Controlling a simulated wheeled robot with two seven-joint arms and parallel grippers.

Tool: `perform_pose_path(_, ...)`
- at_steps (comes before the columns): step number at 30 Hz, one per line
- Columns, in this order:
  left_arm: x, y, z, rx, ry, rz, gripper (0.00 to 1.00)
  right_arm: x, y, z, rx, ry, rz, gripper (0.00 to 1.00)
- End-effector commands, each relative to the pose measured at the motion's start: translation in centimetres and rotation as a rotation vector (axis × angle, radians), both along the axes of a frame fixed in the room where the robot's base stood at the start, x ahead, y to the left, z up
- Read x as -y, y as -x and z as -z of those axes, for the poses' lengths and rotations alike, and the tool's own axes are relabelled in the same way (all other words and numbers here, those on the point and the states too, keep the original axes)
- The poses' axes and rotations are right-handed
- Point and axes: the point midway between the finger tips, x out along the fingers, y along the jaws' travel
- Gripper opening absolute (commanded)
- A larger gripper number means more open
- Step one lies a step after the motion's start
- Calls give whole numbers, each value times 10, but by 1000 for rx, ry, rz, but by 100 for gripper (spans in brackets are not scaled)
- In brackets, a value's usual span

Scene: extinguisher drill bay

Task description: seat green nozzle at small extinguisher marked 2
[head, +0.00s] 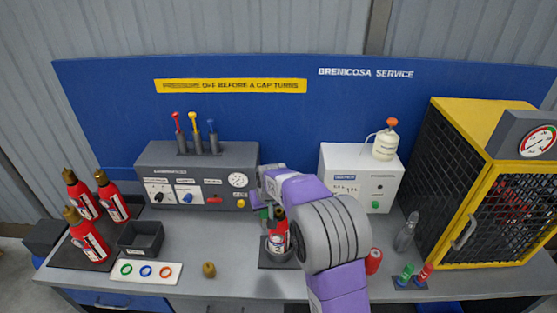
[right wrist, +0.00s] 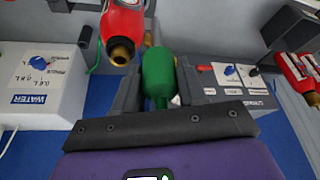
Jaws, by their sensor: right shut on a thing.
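My right gripper (head: 266,198) is shut on a green nozzle (right wrist: 158,75), which stands between its two fingers in the right wrist view. In the head view a bit of green shows below the gripper, mostly hidden by it. A small red extinguisher (head: 278,240) stands upright on a dark pad at the bench middle, just below the gripper. In the right wrist view this extinguisher (right wrist: 123,25) shows its brass end beside the nozzle; they look apart. I cannot read a number on it. My left gripper is not in view.
More red extinguishers (head: 88,240) stand on a dark mat at left. A black bin (head: 141,238), a ring card (head: 146,271) and a brass piece (head: 208,269) lie nearby. A grey control box (head: 160,156) and white box (head: 335,165) stand behind; a yellow cage (head: 500,210) is at right.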

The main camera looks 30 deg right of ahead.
Motion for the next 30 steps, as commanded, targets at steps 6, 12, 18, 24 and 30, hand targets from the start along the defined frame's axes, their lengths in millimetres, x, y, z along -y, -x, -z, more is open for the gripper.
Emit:
perform_pose_path(6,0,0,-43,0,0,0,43,49,-16,-67,1,15,83,7)
perform_pose_path(12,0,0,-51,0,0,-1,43,65,-19,-83,0,21,111,7)
perform_pose_path(18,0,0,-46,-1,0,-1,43,65,-19,-78,0,21,112,7)
perform_pose_path(24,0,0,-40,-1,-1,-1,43,65,-18,-70,-1,22,111,7)
perform_pose_path(30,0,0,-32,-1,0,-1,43,65,-18,-60,-1,22,111,7)
